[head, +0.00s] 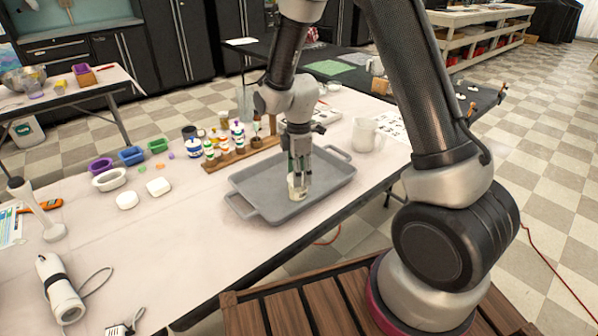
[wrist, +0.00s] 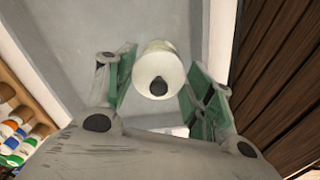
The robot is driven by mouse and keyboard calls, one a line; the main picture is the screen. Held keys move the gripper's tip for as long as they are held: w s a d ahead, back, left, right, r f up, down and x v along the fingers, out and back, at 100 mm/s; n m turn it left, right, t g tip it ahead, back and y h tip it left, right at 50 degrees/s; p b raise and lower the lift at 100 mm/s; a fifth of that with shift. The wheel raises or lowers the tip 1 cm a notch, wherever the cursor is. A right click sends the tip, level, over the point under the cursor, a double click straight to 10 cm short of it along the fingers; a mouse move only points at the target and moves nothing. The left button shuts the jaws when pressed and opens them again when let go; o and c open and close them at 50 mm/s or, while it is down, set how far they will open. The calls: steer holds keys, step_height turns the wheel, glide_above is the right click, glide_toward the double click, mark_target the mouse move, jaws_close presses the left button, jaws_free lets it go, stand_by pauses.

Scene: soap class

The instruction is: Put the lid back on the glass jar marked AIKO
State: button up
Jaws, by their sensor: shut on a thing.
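A cream, round lid (wrist: 150,60) with a dark knob shows between the green-padded fingers of my gripper (wrist: 160,72) in the wrist view. My gripper (head: 299,172) points down over the grey tray and is shut on the lid. In the head view, a small pale jar (head: 297,190) is directly under the fingertips, inside the tray. The lid appears at or just above the jar's mouth. I cannot tell whether it is seated. The name on the jar is too small to read.
The grey tray (head: 238,198) has raised walls and handles. A rack of coloured bottles (head: 237,155) stands behind it to the left. White soaps (head: 127,200) and moulds lie left.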

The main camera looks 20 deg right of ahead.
stand_by(0.4)
steer(key=o, duration=0.8)
steer(key=o, duration=0.5)
steer(key=shift+r, duration=3.5)
jaws_close()
